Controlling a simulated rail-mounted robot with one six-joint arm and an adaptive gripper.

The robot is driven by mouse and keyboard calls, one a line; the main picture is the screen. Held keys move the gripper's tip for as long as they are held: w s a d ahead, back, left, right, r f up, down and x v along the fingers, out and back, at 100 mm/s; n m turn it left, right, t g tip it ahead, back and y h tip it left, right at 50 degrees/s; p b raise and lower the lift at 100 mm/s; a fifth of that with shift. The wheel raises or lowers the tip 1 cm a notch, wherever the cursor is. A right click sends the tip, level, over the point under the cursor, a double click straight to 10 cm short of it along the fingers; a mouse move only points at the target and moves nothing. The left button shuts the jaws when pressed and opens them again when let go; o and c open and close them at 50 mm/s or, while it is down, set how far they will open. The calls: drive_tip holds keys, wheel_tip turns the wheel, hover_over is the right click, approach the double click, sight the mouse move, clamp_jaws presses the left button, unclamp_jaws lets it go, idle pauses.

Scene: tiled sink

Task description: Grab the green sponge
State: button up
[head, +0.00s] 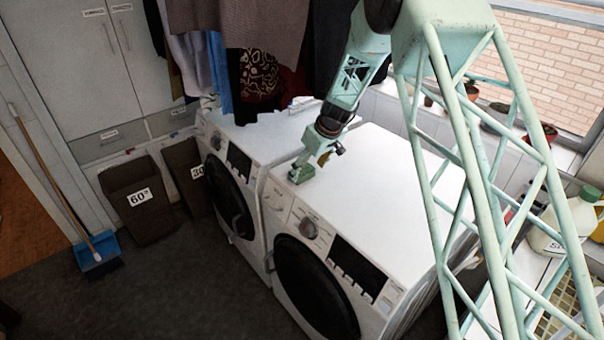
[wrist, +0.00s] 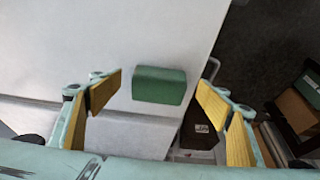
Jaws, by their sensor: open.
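The green sponge (wrist: 158,86) is a small block on the white top of a washing machine, near its front edge. In the wrist view it appears between and slightly beyond the yellow-padded fingers of my gripper (wrist: 158,98), with gaps on both sides. My gripper is open and does not visibly touch the sponge. In the head view, my gripper (head: 312,164) is low over the front left corner of the nearer washing machine (head: 385,180). A green patch there (head: 301,174) seems to be the sponge, partly hidden by the gripper.
A second washing machine (head: 250,139) stands to the left. Clothes (head: 265,75) hang above it. Bins (head: 139,196), a broom and a blue dustpan (head: 98,253) stand on the floor at left. A bottle (head: 566,222) stands at right. The nearer machine's top is mostly clear.

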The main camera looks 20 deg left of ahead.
sight(304, 171)
drive_tip(key=shift+w+a, duration=0.25)
drive_tip(key=shift+a, duration=0.25)
drive_tip(key=shift+p+x, duration=0.3)
drive_tip(key=shift+x, duration=1.3)
drive_tip(key=shift+c, duration=0.7)
drive_tip(key=c, duration=0.6)
